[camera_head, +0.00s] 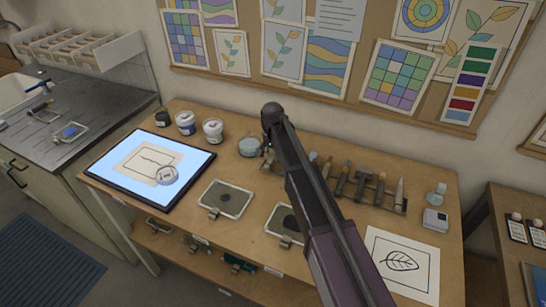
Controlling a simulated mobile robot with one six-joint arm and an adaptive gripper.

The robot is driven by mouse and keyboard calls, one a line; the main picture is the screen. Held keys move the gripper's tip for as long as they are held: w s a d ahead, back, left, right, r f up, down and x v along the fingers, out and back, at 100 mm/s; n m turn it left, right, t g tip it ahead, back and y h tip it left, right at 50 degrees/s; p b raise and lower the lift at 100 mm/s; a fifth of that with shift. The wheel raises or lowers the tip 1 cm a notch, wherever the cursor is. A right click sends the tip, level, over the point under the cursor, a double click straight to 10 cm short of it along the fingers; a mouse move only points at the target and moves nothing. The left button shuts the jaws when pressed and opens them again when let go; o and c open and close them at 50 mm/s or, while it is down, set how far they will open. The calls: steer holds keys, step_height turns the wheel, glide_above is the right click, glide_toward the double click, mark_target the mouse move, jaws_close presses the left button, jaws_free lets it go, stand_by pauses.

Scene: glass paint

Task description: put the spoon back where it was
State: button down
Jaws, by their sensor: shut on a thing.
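My arm reaches from the bottom right over the wooden table. Its end, with my gripper (268,161), is low over the back middle of the table, beside a pale blue glass jar (249,147). The gripper is small and mostly hidden by my arm. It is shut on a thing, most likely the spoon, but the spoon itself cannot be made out. A tool rack (398,210) with several upright tools stands right of my arm.
Three paint jars (186,123) stand at the back left, behind a lit light pad (103,174) with a drawing and a round glass piece. Two framed plates (225,199) lie at the front middle. A leaf drawing (402,262) and a small scale (435,219) are at right.

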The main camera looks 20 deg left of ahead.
steer(key=shift+f, duration=0.3)
stand_by(0.5)
steer(key=shift+c, duration=2.1)
jaws_free()
steer(key=shift+r, duration=0.15)
